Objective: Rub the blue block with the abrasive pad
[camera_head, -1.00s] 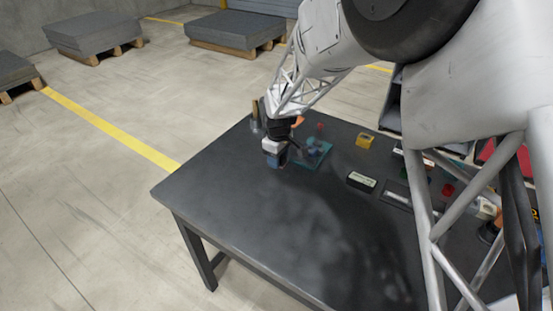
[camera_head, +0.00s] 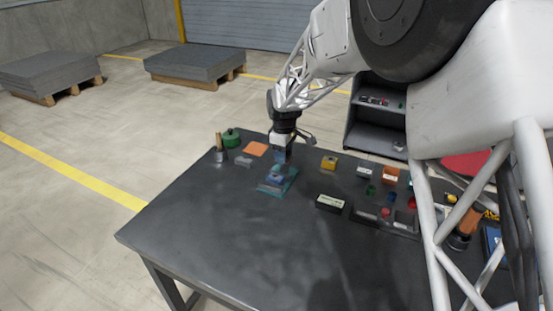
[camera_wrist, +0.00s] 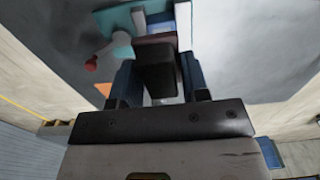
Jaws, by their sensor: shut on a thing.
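My gripper (camera_head: 281,156) is over the far side of a teal fixture (camera_head: 289,184) on the dark table. A small blue block (camera_head: 275,179) appears to sit in the fixture; its details are blurred. In the wrist view my gripper (camera_wrist: 158,80) is shut on a dark block with a reddish-brown layer, apparently the abrasive pad (camera_wrist: 155,65). The teal plate (camera_wrist: 115,20) shows beyond it, with a grey clamp arm and a red knob (camera_wrist: 91,63) to the left. The held pad hides part of the fixture, and I cannot tell whether it touches the blue block.
An orange square (camera_head: 256,149), a green round item (camera_head: 231,138) and a tool holder (camera_head: 220,155) stand at the back left. A yellow block (camera_head: 329,163) and a black labelled box (camera_head: 331,203) are to the right. The front left table is clear.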

